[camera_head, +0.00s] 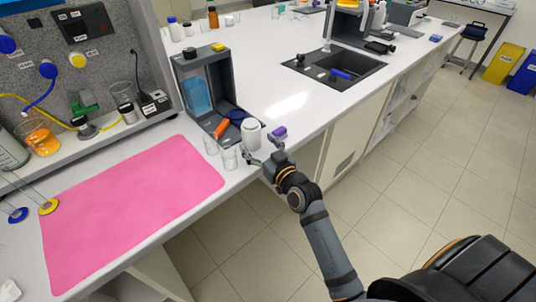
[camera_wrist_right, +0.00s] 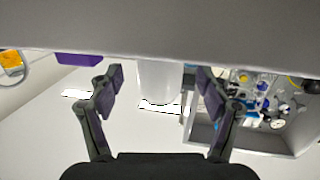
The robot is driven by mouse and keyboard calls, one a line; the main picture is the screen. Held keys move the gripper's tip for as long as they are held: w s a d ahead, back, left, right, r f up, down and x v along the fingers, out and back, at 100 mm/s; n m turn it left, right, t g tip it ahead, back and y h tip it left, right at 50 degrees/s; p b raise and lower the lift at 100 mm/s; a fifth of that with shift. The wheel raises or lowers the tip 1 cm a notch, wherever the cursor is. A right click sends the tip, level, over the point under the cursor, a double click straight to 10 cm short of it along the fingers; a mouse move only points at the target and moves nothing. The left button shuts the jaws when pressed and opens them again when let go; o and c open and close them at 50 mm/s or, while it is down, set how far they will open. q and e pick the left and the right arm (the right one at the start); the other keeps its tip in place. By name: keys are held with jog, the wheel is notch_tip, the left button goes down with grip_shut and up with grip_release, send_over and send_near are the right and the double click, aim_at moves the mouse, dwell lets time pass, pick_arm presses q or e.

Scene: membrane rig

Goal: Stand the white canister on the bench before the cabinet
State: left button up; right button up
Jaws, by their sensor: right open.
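The white canister (camera_head: 252,133) stands upright on the bench top, close to the front right of the small grey open cabinet (camera_head: 177,68). My right gripper (camera_head: 262,158) is at the bench's front edge, just in front of the canister. In the right wrist view the open fingers (camera_wrist_right: 157,97) have the white canister (camera_wrist_right: 157,80) between and beyond them, with gaps on both sides. A grey band hides part of the canister there. Whether the fingers reach around it I cannot tell. My left gripper is not in view.
A purple block (camera_head: 279,132) lies right of the canister, near my right gripper. Clear glass cups (camera_head: 230,158) stand close on the left. The cabinet holds an orange item (camera_head: 221,128) and blue items. A pink mat (camera_head: 135,205) lies left; a sink (camera_head: 334,72) is behind right.

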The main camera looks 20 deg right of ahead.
jog(key=s+d, duration=0.1)
jog(key=s, duration=0.8)
jog(key=shift+d+r, duration=0.15)
jog(key=shift+r, duration=0.15)
jog(key=shift+w+f, duration=0.1)
jog(key=s+d+f+g+h, duration=0.1)
jog(key=s+d+f+g, duration=0.1)
jog(key=f, duration=0.9)
jog(key=s+d+f+m+g+h, duration=0.1)
jog(key=s+f+g, duration=0.15)
jog(key=f, duration=0.95)
jog(key=s+d+f+g, duration=0.1)
jog(key=d+f+g, duration=0.15)
jog(key=f, duration=0.85)
jog(key=s+d+f+g, duration=0.1)
jog(key=s+f+g, duration=0.3)
jog(key=s+f, duration=0.8)
jog(key=s+d+f+g+h, duration=0.1)
jog(key=s+f+g, duration=0.4)
jog(key=s+f, duration=0.7)
jog(key=s+d, duration=0.1)
jog(key=s, duration=0.7)
jog(key=shift+f+h, duration=0.3)
jog(key=shift+f, duration=0.05)
